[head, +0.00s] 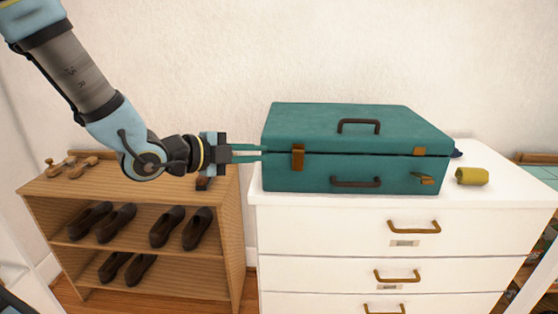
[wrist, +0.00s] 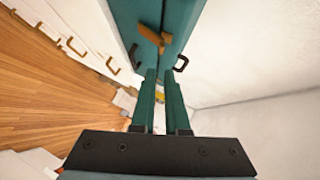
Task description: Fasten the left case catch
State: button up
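The teal case (head: 350,140) lies flat on a white chest of drawers with its lid down. The left catch (head: 298,160) is a brown tab across the seam at the front left corner; in the wrist view the catch (wrist: 148,34) shows just ahead of the fingers, angled. I cannot tell whether it is latched. The right catch (head: 425,179) hangs out from the lower half, apart from its lid plate (head: 418,151). My gripper (head: 264,152) is just left of the left catch, pointing right. Its teal fingers (wrist: 160,75) are a little apart, with nothing seen between them.
A dark handle (head: 358,122) is on the lid and another (head: 355,182) on the front. A yellow cylinder (head: 471,176) lies right of the case on the white chest (head: 350,215). A wooden shoe rack (head: 150,195) stands to the left. The wall is close behind.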

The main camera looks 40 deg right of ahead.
jog(key=shift+s+a+f+b, duration=0.25)
jog(key=shift+s+f+b, duration=0.15)
jog(key=shift+b, duration=0.45)
grip_shut()
jog(key=p, duration=0.6)
send_near(302, 152)
jog(key=s+d, duration=0.1)
jog(key=d, duration=0.4)
jog(key=shift+w+d+f+p, duration=0.2)
jog(key=shift+w+f, duration=0.1)
jog(key=shift+f, duration=0.15)
jog(key=shift+w+d+f+p, duration=0.15)
jog(key=shift+w+f, duration=0.15)
jog(key=shift+f, duration=0.1)
jog(key=shift+w+d+b, duration=0.1)
jog(key=shift+b, duration=0.25)
